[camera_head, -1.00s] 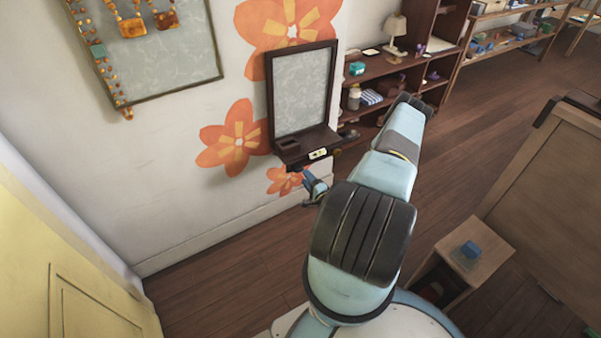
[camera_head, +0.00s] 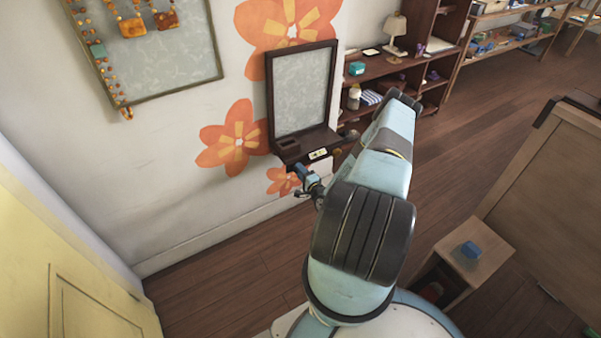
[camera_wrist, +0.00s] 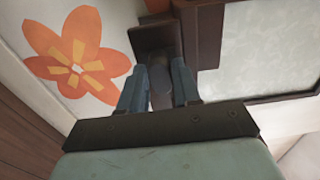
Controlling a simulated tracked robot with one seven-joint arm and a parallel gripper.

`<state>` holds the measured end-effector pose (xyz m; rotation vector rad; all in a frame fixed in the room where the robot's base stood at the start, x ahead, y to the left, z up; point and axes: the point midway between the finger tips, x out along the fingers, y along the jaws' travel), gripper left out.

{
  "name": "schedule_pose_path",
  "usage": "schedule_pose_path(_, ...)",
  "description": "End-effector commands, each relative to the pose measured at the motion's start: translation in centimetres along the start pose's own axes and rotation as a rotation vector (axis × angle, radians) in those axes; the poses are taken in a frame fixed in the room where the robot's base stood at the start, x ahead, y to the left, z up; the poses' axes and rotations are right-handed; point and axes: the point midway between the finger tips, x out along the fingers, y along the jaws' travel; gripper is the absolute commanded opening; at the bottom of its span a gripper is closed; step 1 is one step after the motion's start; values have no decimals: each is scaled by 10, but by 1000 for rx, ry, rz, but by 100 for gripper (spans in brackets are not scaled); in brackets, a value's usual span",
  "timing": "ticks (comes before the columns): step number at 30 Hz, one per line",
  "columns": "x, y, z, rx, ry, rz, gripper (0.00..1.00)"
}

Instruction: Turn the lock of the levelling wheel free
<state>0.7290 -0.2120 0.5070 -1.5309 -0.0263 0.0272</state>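A dark framed panel (camera_head: 301,92) with a small shelf hangs on the wall in the head view. The shelf's front has a pale label (camera_head: 318,154) and a round brass-coloured knob (camera_head: 337,157) at its right end, partly behind my arm. My gripper (camera_head: 299,172) is just below the shelf. In the wrist view my blue fingers (camera_wrist: 159,78) stand apart on either side of a dark grey rounded piece (camera_wrist: 160,88) under the shelf, perhaps the lock. I cannot tell whether they press on it.
A dark shelf unit (camera_head: 385,68) with a lamp and small goods stands right of the panel. A low wooden stool (camera_head: 467,262) with a blue item and a large wooden board (camera_head: 550,180) are at the right. The floor below the panel is clear.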

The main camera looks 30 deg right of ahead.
Motion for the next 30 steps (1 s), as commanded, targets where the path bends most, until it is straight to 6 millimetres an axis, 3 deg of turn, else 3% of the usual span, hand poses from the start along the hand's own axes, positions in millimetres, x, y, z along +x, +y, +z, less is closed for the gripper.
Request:
schedule_pose_path(10,0,0,0,0,0,1,0)
schedule_pose_path(22,1,1,1,-39,-1,2,0)
schedule_pose_path(30,1,1,1,-201,-3,3,0)
